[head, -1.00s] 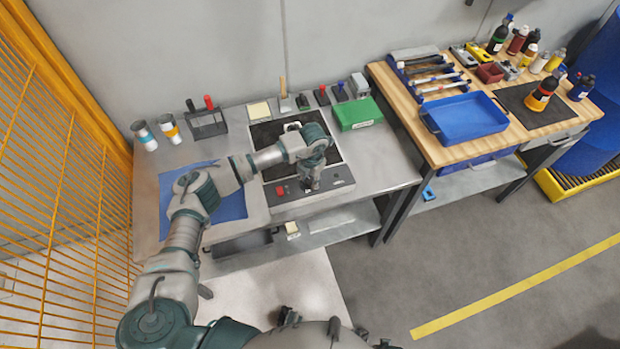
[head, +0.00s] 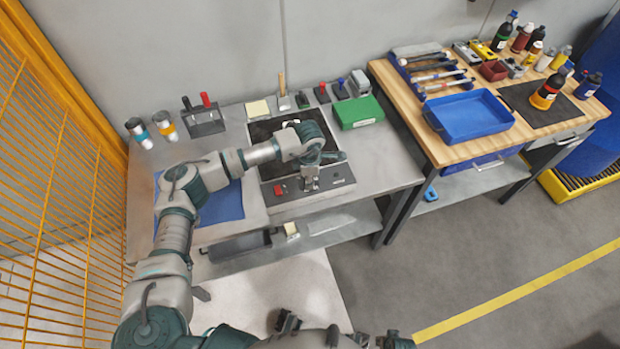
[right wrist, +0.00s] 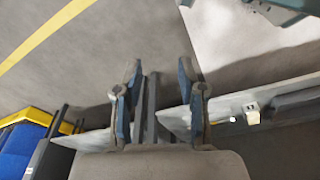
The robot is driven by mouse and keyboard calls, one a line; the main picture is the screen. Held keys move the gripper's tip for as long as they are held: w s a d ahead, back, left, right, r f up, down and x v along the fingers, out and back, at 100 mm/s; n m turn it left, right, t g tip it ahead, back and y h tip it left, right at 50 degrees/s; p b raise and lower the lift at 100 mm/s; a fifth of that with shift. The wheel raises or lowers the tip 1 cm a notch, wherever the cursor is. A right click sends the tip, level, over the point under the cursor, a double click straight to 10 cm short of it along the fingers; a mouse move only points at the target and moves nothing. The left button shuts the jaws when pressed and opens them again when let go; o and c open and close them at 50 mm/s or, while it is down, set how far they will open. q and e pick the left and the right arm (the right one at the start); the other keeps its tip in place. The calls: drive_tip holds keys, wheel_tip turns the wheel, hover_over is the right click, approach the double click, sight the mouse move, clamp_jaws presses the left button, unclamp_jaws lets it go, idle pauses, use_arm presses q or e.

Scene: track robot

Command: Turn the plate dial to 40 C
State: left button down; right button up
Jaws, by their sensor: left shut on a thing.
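The hot plate sits on the grey metal bench, with a dark top and a grey front panel (head: 338,185) that carries a red switch (head: 279,189). My left gripper (head: 310,186) points down at the panel, right of the red switch, and is shut on the dial. The dial and its scale are hidden under the fingers, so its setting cannot be read. My right gripper (right wrist: 158,100) shows in the right wrist view, with its fingers apart and nothing between them, away from the plate.
A green box (head: 358,112) stands behind the plate to the right. A blue mat (head: 222,205) lies to the left. A wooden table with a blue tray (head: 470,117) and several bottles stands at the right. An orange mesh fence (head: 60,200) borders the left.

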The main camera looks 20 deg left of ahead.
use_arm(q)
drive_tip(key=shift+a+f+m+b, duration=0.15)
drive_tip(key=shift+m+b, duration=0.55)
drive_tip(key=shift+m, duration=1.5)
use_arm(e)
drive_tip(key=shift+w+r, duration=0.2)
drive_tip(key=shift+r, duration=0.9)
drive_tip(key=shift+w+r, duration=0.15)
drive_tip(key=shift+r, duration=0.95)
use_arm(q)
drive_tip(key=c, duration=1)
unclamp_jaws()
drive_tip(key=shift+o, duration=0.9)
use_arm(e)
drive_tip(key=shift+w, duration=0.1)
drive_tip(key=shift+a+r, duration=0.1)
use_arm(q)
wheel_tip(320, 180, up, 12)
drive_tip(key=shift+s, duration=0.2)
drive_tip(key=shift+a, duration=0.1)
